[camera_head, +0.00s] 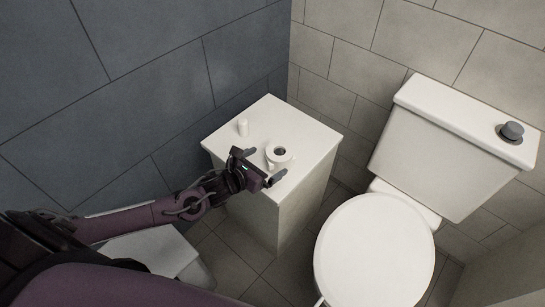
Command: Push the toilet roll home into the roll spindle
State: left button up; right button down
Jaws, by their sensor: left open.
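The toilet roll (288,157), a white ring with a dark centre, is on top of a white cabinet, right of its middle. My left gripper (265,165) is open beside the roll, on its near left side, its two grey fingertips apart. Nothing clearly shows between them. I cannot make out the roll spindle for certain; the dark centre may be a hole or a spindle end. My right gripper is not in view.
A toilet (374,250) with a closed lid and a cistern (440,150) is at the right. Tiled walls close off the back and left.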

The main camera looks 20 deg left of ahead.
pick_arm(q)
jog(key=shift+v, duration=1.25)
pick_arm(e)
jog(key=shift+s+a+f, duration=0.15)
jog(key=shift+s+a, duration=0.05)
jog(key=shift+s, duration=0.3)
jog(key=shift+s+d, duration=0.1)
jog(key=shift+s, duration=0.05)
